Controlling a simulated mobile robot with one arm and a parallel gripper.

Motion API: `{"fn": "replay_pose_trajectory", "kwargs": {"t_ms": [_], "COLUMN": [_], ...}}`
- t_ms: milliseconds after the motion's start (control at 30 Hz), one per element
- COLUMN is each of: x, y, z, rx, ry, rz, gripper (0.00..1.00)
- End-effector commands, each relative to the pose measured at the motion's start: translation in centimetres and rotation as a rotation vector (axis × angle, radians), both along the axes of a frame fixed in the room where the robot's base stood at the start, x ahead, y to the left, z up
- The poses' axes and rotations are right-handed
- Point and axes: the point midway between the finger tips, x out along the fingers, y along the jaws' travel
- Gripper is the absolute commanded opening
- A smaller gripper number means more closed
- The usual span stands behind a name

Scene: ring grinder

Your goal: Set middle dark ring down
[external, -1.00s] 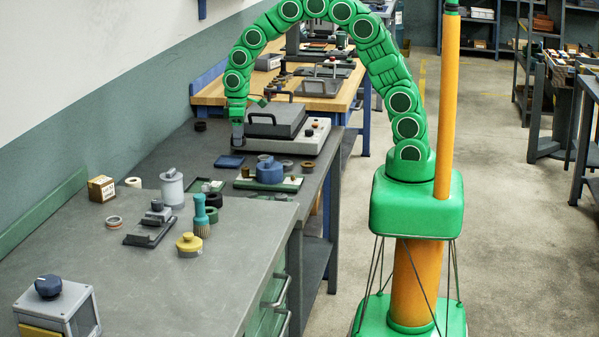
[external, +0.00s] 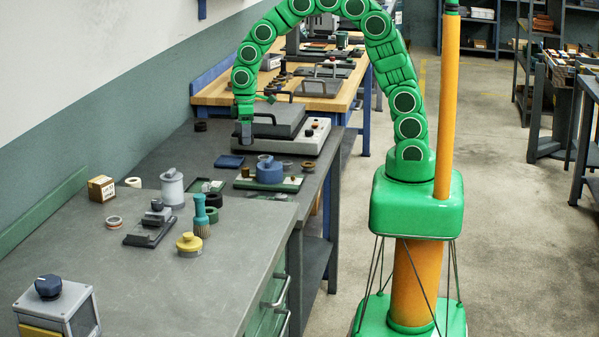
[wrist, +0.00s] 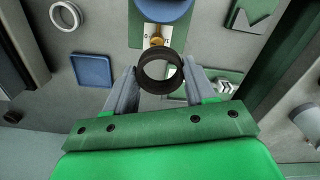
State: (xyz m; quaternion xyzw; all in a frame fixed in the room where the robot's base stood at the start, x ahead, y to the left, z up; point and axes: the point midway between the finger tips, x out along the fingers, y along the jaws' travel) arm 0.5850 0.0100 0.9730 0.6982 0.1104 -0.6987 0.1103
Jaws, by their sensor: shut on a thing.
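My gripper (external: 246,138) hangs over the dark bench beside the grey lidded machine in the external view. In the wrist view, my gripper (wrist: 160,80) has its two grey fingers closed on either side of a dark ring (wrist: 144,80). I look through the ring's opening. The ring is held in front of the green fixture with the blue knob; its height above the bench is hard to tell. In the external view the held ring cannot be made out. Another dark ring (external: 200,125) lies on the bench left of my gripper.
The lidded machine (external: 308,137) stands right of my gripper. A blue pad (external: 229,161) and the blue-knobbed fixture (external: 269,172) lie nearer. Small rings (external: 308,165) sit beside it. The wrist view shows a pale ring (wrist: 64,16) and a blue pad (wrist: 92,70). Bare bench lies left.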

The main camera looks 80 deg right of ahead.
Motion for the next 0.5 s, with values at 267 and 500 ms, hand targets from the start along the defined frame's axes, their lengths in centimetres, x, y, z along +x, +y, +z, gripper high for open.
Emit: {"fn": "replay_pose_trajectory", "kwargs": {"t_ms": [267,500], "x": [-1.7,-3.9], "y": [7.2,12.8], "z": [1.5,2.8], "rx": [0.0,0.0], "ry": [-0.003,-0.002], "rz": [0.207,0.383], "gripper": [0.21,0.21]}}
